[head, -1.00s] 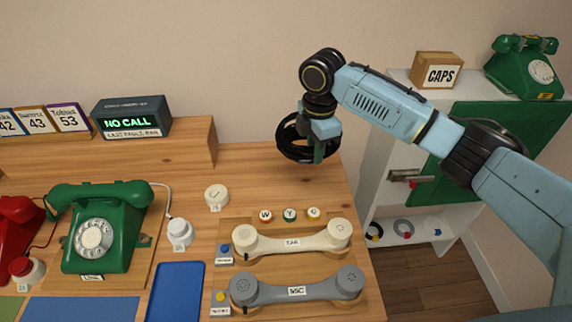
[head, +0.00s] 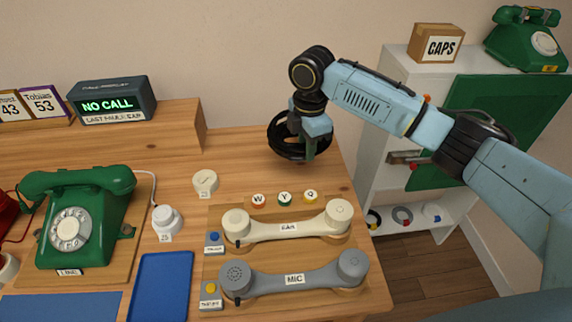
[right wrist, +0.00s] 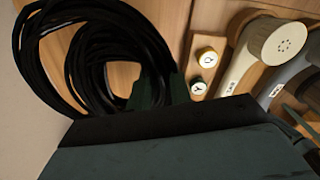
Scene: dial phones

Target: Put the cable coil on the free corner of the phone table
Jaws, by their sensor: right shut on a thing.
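The black cable coil (head: 285,148) is at the back right corner of the wooden phone table (head: 240,165). My right gripper (head: 308,150) is shut on the coil's near right side. In the right wrist view the coil (right wrist: 60,55) fills the upper left, with a dark green fingertip (right wrist: 165,95) against it. The coil is on or just above the wood; I cannot tell which. My left gripper is not in view.
A green dial phone (head: 80,220) and blue tray (head: 160,287) are left. A white cabinet (head: 400,75) stands right.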

